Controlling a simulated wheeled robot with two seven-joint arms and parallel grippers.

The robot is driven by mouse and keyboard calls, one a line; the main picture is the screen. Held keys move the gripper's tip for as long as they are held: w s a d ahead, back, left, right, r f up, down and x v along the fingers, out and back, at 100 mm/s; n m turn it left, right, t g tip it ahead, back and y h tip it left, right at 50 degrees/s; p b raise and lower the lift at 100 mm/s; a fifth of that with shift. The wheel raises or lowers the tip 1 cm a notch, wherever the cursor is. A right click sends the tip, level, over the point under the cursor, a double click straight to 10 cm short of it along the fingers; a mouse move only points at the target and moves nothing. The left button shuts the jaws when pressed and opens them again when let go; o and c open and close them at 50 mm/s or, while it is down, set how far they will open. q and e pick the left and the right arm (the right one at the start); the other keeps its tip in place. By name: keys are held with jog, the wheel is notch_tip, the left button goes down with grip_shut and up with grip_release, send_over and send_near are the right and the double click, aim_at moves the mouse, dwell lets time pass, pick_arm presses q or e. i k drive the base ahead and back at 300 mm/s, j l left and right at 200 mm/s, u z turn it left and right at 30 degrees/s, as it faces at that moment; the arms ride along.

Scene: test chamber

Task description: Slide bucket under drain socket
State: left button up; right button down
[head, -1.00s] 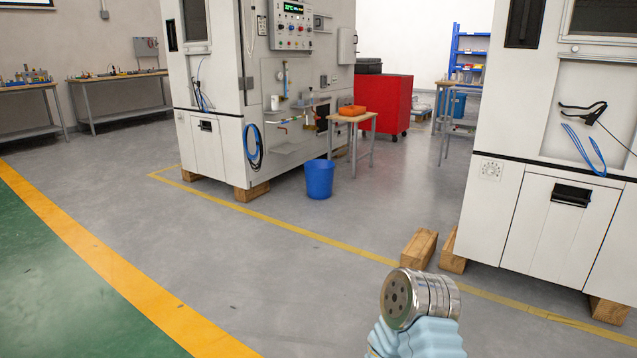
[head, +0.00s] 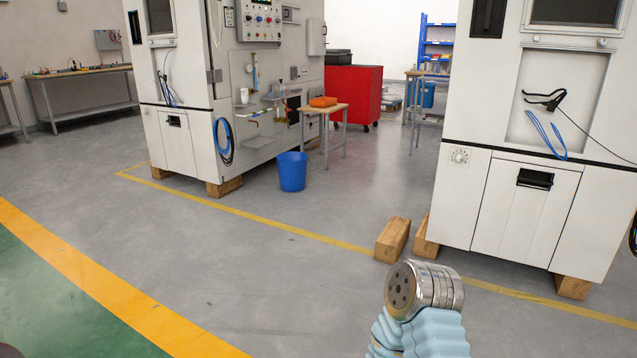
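A blue bucket (head: 292,173) stands upright on the grey floor, just right of the white test chamber (head: 190,150) and in front of a small wooden table. The chamber's side wall carries a shelf with small fittings and pipes above and left of the bucket. I cannot tell which fitting is the drain socket. A metal joint with a light blue sleeve, part of my arm, shows at the bottom right, far from the bucket. No fingers of either gripper are in view.
The small table (head: 325,108) bears an orange case (head: 323,101). A red cabinet (head: 354,95) stands behind it. Wooden blocks (head: 392,239) lie beside the right white cabinet (head: 520,190). Open grey floor, crossed by a yellow line, lies between me and the bucket.

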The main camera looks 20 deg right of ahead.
aim_at(292, 166)
jog(key=i+z, duration=0.2)
jog(key=i, duration=1.4)
jog(key=i+l, duration=0.1)
jog(key=i, duration=3.25)
jog(key=i+u, duration=0.3)
jog(key=i, duration=0.55)
